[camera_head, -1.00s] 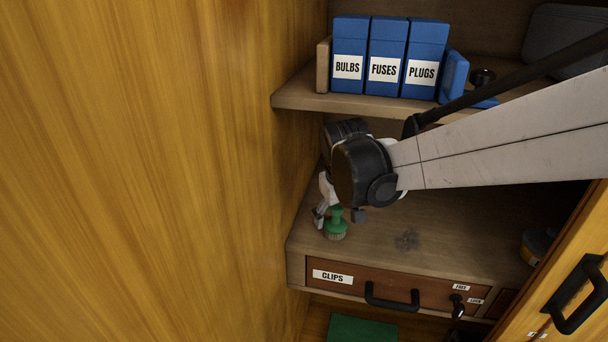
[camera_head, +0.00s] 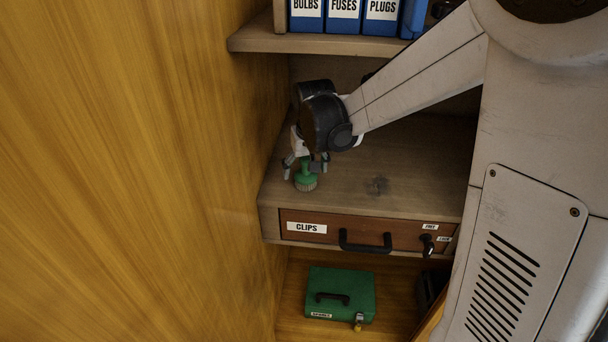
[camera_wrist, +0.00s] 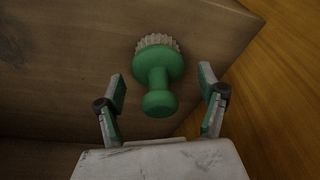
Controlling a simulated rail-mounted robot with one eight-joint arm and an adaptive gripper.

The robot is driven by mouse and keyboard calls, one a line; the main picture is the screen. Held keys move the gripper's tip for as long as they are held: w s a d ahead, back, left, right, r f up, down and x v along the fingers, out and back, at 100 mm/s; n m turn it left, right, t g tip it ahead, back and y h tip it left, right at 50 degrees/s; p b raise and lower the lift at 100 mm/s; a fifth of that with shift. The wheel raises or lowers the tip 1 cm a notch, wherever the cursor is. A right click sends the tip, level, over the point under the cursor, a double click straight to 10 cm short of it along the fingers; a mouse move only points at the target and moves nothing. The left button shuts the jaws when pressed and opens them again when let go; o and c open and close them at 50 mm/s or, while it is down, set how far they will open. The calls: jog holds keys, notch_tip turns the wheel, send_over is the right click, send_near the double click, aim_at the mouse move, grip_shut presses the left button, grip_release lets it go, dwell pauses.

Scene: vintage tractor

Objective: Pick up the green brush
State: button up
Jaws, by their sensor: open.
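The green brush (camera_head: 306,180) stands upright, bristles down, on the wooden shelf near its left front corner. In the wrist view the brush (camera_wrist: 158,72) shows its round green head, pale bristles and knob handle. My gripper (camera_head: 306,168) is over the brush from above, with one finger on each side. In the wrist view my open gripper (camera_wrist: 162,80) has its fingers left and right of the handle, with a visible gap on both sides. Neither finger appears to touch the brush.
A wooden wall (camera_head: 130,170) rises close on the left. Above is a shelf (camera_head: 262,40) with blue boxes (camera_head: 344,14). Below are the CLIPS drawer (camera_head: 330,229) with a black handle and a green case (camera_head: 340,283). The shelf right of the brush is clear.

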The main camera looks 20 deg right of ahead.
jog(key=shift+x, duration=0.8)
jog(key=c, duration=1.5)
jog(key=shift+o, duration=0.2)
jog(key=shift+r, duration=0.15)
jog(key=shift+r, duration=0.65)
jog(key=shift+s+d+r, duration=0.1)
jog(key=shift+r, duration=0.45)
jog(key=shift+d+r, duration=0.15)
jog(key=shift+r, duration=0.35)
jog(key=s+d, duration=0.2)
jog(key=d, duration=0.3)
jog(key=s+d, duration=0.2)
jog(key=d, duration=0.3)
jog(key=s+d, duration=0.3)
jog(key=d, duration=0.3)
jog(key=shift+f, duration=0.1)
